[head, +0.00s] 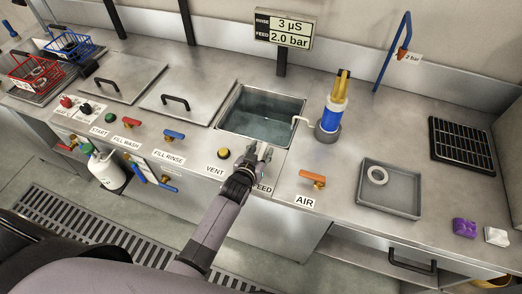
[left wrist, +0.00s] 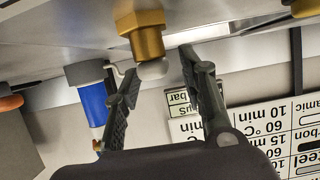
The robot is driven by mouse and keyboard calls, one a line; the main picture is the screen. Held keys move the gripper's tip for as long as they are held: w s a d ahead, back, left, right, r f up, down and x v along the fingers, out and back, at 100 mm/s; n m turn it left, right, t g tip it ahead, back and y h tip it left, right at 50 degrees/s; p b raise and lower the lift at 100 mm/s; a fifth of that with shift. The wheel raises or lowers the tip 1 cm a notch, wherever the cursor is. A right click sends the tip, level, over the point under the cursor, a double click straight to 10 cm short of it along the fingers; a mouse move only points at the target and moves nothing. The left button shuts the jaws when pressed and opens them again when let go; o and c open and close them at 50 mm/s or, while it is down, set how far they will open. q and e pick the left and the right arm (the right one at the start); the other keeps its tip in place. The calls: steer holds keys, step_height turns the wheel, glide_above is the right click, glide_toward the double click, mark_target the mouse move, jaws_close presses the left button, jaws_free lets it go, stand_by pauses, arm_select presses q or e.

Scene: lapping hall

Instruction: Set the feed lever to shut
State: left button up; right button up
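The FEED label (head: 264,189) is partly covered by my left gripper (head: 260,153) in the head view. The feed lever cannot be made out there behind the gripper and wrist. In the left wrist view a brass fitting with a pale rounded end (left wrist: 140,30) shows just beyond and between the fingers of the left gripper (left wrist: 150,72); I cannot tell for sure that it belongs to the feed lever. The fingers are apart, with nothing visibly held. The lever's setting cannot be read. A display (head: 284,31) reads feed 2.0 bar. My right gripper is out of view.
The yellow VENT knob (head: 224,153) is close left of the gripper, and the orange AIR lever (head: 312,179) is to its right. An open water basin (head: 262,118) and a blue-and-white bottle (head: 331,117) stand behind. A grey tray (head: 391,187) holds a ring.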

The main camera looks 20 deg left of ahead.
arm_select(q)
steer(key=shift+c, duration=0.2)
jaws_close()
stand_by(0.4)
stand_by(0.4)
